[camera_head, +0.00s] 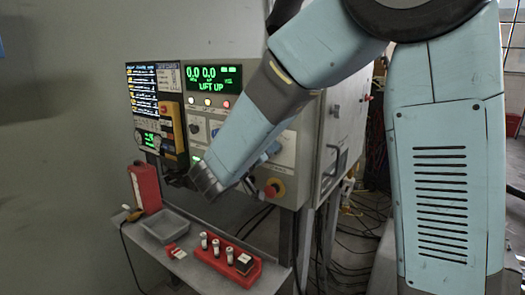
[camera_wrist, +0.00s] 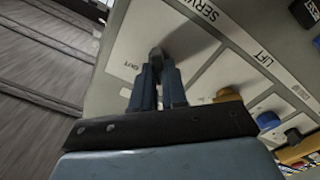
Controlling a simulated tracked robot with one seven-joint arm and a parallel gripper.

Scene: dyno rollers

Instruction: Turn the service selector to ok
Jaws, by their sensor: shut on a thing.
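The service selector (camera_wrist: 156,54) is a dark knob on a light panel field in the wrist view. Part of the lettering "SERV" shows beside it, and the word "OUT" stands to its left. My gripper (camera_wrist: 159,72) has its two blue-grey fingers closed on the knob. The fingers cover much of the knob, so I cannot tell which way it points. No "ok" mark is visible.
A "LIFT" field (camera_wrist: 262,58) lies right of the selector, with a yellow part (camera_wrist: 228,94) and a blue knob (camera_wrist: 268,120) nearby. The cabinet display (camera_head: 212,79) reads "LIFT UP". A red emergency button (camera_head: 272,190) sits low on the cabinet. A grey tray (camera_head: 168,238) and red holder (camera_head: 228,264) stand on the shelf below.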

